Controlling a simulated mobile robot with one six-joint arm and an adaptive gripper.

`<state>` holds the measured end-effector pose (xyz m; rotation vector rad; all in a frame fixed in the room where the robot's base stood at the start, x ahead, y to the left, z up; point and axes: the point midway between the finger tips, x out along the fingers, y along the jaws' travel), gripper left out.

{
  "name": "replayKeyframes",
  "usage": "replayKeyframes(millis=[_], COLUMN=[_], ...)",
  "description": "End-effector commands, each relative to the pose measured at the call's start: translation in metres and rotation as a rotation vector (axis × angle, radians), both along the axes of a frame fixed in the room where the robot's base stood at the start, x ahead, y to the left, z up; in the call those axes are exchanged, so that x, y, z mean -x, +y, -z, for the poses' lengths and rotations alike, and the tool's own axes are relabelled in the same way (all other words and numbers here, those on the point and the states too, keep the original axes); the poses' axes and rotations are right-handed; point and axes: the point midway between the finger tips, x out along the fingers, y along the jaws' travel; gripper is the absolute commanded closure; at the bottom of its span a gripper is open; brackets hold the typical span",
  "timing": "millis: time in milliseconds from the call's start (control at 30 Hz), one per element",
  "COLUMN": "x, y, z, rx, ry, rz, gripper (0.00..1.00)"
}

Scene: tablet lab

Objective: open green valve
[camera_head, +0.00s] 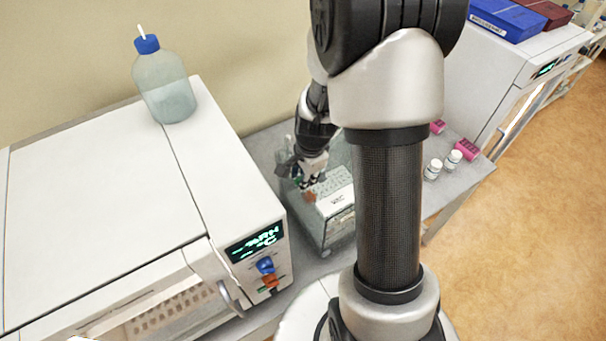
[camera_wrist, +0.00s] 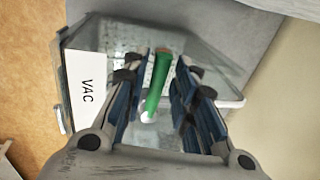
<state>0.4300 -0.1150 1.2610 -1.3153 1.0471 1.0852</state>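The green valve (camera_wrist: 158,84) is a green bar-shaped handle with an orange-red end on top of a clear box. In the wrist view it lies between the two fingers of my gripper (camera_wrist: 163,92), with gaps on both sides. The box (camera_wrist: 95,88) has a white panel marked VAC. In the head view my gripper (camera_head: 309,180) is over the left part of this box (camera_head: 338,205), next to an orange spot (camera_head: 309,197). The green handle is mostly hidden there by my gripper. My gripper is open.
A large white machine (camera_head: 90,200) with a display and coloured knobs stands left of the box, with a blue-capped bottle (camera_head: 165,85) on it. Small white bottles (camera_head: 432,169) and pink racks (camera_head: 467,149) stand to the right on the grey table. A wall is behind.

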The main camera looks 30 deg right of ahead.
Motion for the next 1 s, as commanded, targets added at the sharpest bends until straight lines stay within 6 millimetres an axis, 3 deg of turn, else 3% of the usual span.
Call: replayKeyframes(millis=[333,1000], x=[0.0001,0.002], y=[0.0,-0.0064], z=[-0.0002,0.0006], rx=[0.0,0.0], ry=[0.0,-0.001], rz=[0.0,-0.004], gripper=[1.0,1.0])
